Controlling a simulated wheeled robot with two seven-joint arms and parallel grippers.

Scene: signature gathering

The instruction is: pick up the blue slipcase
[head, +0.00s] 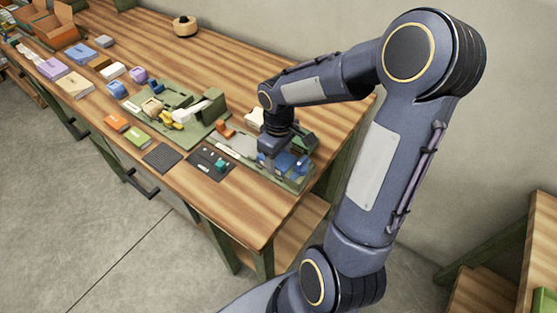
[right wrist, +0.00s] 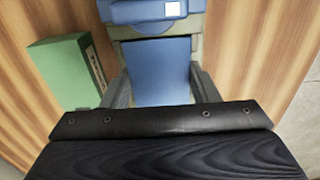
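In the right wrist view the blue slipcase (right wrist: 160,72) is a plain blue block in the middle, between the two fingers of my right gripper (right wrist: 160,88). The fingers lie along its left and right sides. I cannot tell whether they press on it, and its near end is hidden by the gripper body. In the head view my right gripper (head: 271,158) points down at the right end of the workbench, beside blue items (head: 284,162) that it partly covers. My left gripper is not in view.
A green box (right wrist: 68,72) stands left of the gripper in the right wrist view. A blue piece with a white label (right wrist: 145,12) lies just beyond the slipcase. In the head view the workbench (head: 235,60) carries several small items, with a dark mat (head: 162,157) near its front edge.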

